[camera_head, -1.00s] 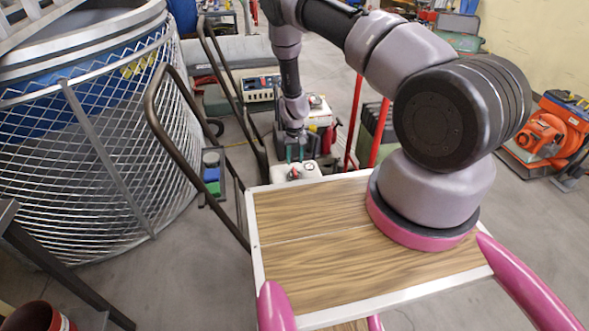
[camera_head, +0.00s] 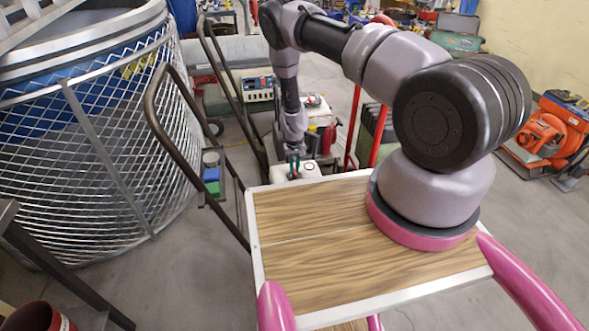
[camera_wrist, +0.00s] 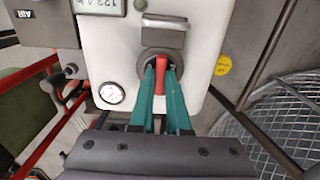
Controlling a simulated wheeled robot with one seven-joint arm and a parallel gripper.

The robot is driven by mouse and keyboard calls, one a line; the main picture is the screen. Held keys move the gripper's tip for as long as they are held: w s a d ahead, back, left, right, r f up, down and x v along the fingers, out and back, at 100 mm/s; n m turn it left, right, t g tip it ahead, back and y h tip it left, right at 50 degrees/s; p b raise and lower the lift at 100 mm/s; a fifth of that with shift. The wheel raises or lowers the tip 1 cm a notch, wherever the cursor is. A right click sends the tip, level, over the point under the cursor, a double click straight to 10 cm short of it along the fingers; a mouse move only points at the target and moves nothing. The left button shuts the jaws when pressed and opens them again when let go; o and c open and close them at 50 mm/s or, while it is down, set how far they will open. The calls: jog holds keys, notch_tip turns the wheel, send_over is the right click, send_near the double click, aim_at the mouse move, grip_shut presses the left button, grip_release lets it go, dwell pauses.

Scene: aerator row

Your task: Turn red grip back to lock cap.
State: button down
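The red grip (camera_wrist: 161,76) stands upright in the picture, on a round dark cap seat (camera_wrist: 148,62) in the front of a white panel (camera_wrist: 205,40). My gripper (camera_wrist: 161,72) has one teal finger on each side of the grip. The fingers appear to be closed on it, with no clear gap at the tips. They partly hide the cap around it. In the head view my gripper (camera_head: 294,164) is small, at the white unit (camera_head: 312,171) beyond the wooden tabletop.
In the wrist view a dial gauge (camera_wrist: 112,93) sits left of the grip, a yellow sticker (camera_wrist: 223,64) right, and a grey bar (camera_wrist: 164,22) above. A wire mesh tank (camera_head: 100,150) and a dark handrail (camera_head: 180,150) stand left in the head view.

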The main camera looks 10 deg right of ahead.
jog(key=m, duration=0.4)
jog(key=shift+m, duration=0.4)
jog(key=m, duration=0.9)
jog(key=shift+m, duration=2)
jog(key=c, duration=0.9)
grip_release()
